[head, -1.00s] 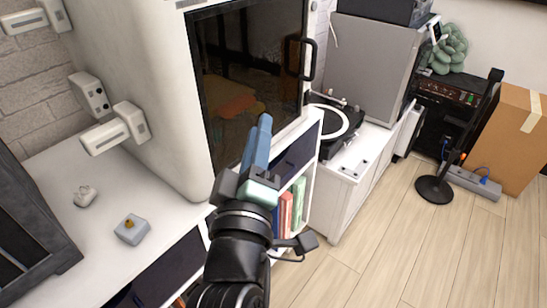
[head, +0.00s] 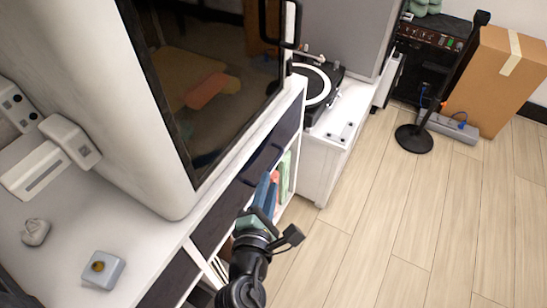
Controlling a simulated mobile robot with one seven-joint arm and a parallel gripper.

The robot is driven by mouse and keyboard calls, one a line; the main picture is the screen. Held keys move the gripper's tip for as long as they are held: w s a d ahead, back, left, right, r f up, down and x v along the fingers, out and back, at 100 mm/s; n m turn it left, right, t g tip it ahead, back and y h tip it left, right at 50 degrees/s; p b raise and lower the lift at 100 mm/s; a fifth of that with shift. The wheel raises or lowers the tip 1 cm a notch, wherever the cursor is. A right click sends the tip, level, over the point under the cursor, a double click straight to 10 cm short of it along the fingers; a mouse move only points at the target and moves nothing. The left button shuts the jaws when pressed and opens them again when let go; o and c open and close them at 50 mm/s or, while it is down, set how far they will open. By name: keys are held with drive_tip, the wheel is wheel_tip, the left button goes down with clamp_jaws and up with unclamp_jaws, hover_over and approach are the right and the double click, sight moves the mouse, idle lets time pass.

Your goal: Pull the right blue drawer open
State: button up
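The white cabinet's front holds dark navy-blue drawer fronts in a row. The right blue drawer (head: 287,126) is at the far end, near the turntable, and looks shut. A second dark blue drawer front (head: 214,217) is nearer, to its left. My gripper (head: 265,186), with blue fingers, is in front of the cabinet, below the right drawer and over the book shelf in the picture. It appears empty. The finger gap is too small to judge, and I cannot tell whether it touches the cabinet.
A large white machine with a dark glass door (head: 205,85) stands on the cabinet top. Books (head: 284,177) fill the open shelf. A turntable (head: 318,88) sits on a white unit beyond. A black stand (head: 413,139) and cardboard box (head: 500,80) stand farther right.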

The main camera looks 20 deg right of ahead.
sight(273, 166)
drive_tip(key=b+x, duration=0.1)
drive_tip(key=x, duration=0.7)
drive_tip(key=shift+w+d+f, duration=0.1)
drive_tip(key=shift+w+d, duration=0.1)
drive_tip(key=shift+w, duration=0.1)
clamp_jaws()
idle(1.0)
